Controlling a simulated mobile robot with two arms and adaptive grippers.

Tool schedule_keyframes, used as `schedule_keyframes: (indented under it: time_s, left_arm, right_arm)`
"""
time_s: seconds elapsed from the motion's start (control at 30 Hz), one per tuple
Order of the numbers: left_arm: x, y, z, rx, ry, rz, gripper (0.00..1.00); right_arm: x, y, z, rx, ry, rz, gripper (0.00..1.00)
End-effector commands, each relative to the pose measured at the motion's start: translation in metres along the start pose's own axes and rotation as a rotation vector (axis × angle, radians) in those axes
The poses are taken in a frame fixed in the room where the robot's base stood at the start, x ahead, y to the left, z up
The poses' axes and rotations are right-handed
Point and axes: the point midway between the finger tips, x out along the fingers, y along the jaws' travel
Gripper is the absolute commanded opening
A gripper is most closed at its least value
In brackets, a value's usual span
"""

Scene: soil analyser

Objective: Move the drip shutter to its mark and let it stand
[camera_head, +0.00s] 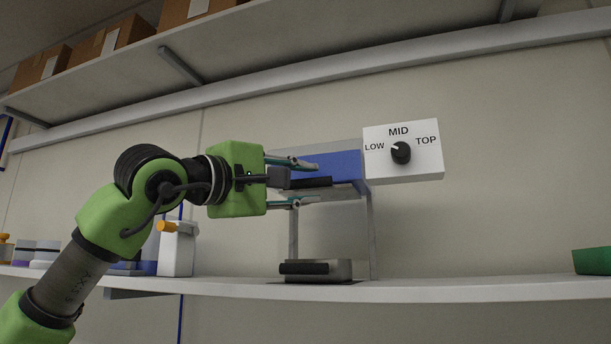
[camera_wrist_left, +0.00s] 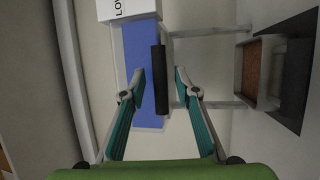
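The soil analyser's stand has a blue panel (camera_head: 335,165) at its top. A black bar handle (camera_head: 318,182) sits at the lower edge of this panel; I take it for the drip shutter's handle, but cannot be sure. My left gripper (camera_head: 316,183) is open, one finger above and one below the bar. In the left wrist view the bar (camera_wrist_left: 160,75) lies between the two spread teal fingers (camera_wrist_left: 161,88), with gaps showing on both sides. The blue panel (camera_wrist_left: 135,50) is behind it. My right gripper is out of view.
A white box (camera_head: 425,165) beside the stand carries a black knob (camera_head: 401,153) marked LOW, MID and TOP. A low tray (camera_head: 340,269) with a black handle sits below; brown material (camera_wrist_left: 251,70) shows in it. A green container (camera_head: 592,261) stands far right on the shelf.

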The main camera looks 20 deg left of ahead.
Motion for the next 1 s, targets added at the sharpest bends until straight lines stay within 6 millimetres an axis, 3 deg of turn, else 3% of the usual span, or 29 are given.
schedule_keyframes:
  time_s: [0.33, 0.37, 0.47, 0.67, 0.9, 1.0]
  left_arm:
    - [0.006, -0.001, 0.0, 0.0, 0.0, -0.001, 0.29]
    - [0.005, -0.001, 0.0, 0.0, 0.0, -0.001, 0.26]
    - [0.005, -0.001, 0.0, 0.0, 0.0, -0.001, 0.0]
    - [0.003, -0.001, 0.001, 0.001, 0.0, -0.001, 0.0]
    - [-0.032, 0.006, 0.016, 0.002, -0.001, 0.001, 0.0]
    - [-0.038, 0.007, 0.019, 0.001, 0.0, -0.001, 0.0]
  right_arm:
    - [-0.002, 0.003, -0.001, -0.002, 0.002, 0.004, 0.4]
    - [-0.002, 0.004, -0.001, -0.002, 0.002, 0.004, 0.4]
    - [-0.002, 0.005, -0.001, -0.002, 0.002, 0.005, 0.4]
    - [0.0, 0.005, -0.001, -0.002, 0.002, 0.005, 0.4]
    - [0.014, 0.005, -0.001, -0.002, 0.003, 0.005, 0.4]
    - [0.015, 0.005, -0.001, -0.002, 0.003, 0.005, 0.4]
